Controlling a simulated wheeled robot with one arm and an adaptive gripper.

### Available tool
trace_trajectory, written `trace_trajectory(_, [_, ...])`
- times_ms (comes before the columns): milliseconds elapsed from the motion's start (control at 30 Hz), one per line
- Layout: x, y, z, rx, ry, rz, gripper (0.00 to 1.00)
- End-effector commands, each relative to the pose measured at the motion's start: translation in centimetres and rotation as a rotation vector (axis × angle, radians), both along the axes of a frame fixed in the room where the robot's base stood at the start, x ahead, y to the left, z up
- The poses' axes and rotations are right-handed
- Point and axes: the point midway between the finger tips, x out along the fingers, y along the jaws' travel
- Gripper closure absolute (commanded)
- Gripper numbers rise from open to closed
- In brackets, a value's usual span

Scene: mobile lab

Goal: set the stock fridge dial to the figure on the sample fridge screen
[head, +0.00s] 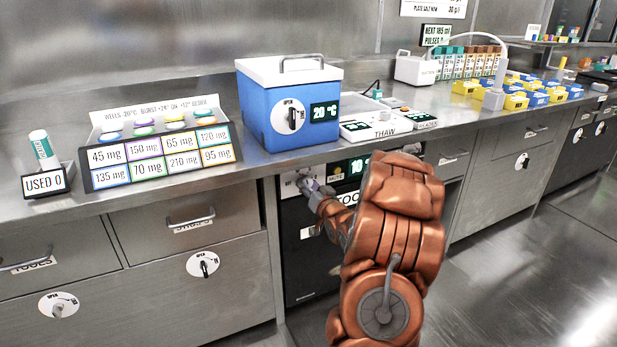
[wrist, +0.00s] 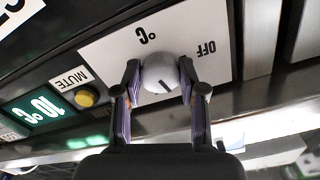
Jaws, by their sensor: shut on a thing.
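My gripper (head: 318,192) reaches a white control plate on the dark under-counter unit (head: 303,262). In the wrist view, its two fingers (wrist: 160,72) are shut on the sides of a round pale dial (wrist: 158,78) with a dark pointer mark. The upside-down plate (wrist: 110,47) around it reads °C and OFF; other markings are hidden. Beside it, a green screen (wrist: 38,110) reads 10 °C; the head view shows that screen (head: 357,165) partly behind my arm. A blue box (head: 262,112) on the counter has a screen (head: 324,112) reading 20 °C. No sample fridge name is readable.
A yellow MUTE button (wrist: 86,98) sits between dial and screen. Above, the counter bears a labelled rack (head: 160,160), a USED 0 holder (head: 46,183) and a THAW unit (head: 385,128). Drawers (head: 190,225) flank the dark unit; open floor (head: 530,260) lies right.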

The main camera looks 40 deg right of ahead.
Motion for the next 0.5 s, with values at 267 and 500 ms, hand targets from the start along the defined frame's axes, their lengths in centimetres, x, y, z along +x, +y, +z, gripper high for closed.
trace_trajectory(267, [0.05,0.09,0.56,0.235,-0.076,-0.001,0.94])
trace_trajectory(500, [0.08,0.12,0.47,0.436,-0.150,-0.001,0.94])
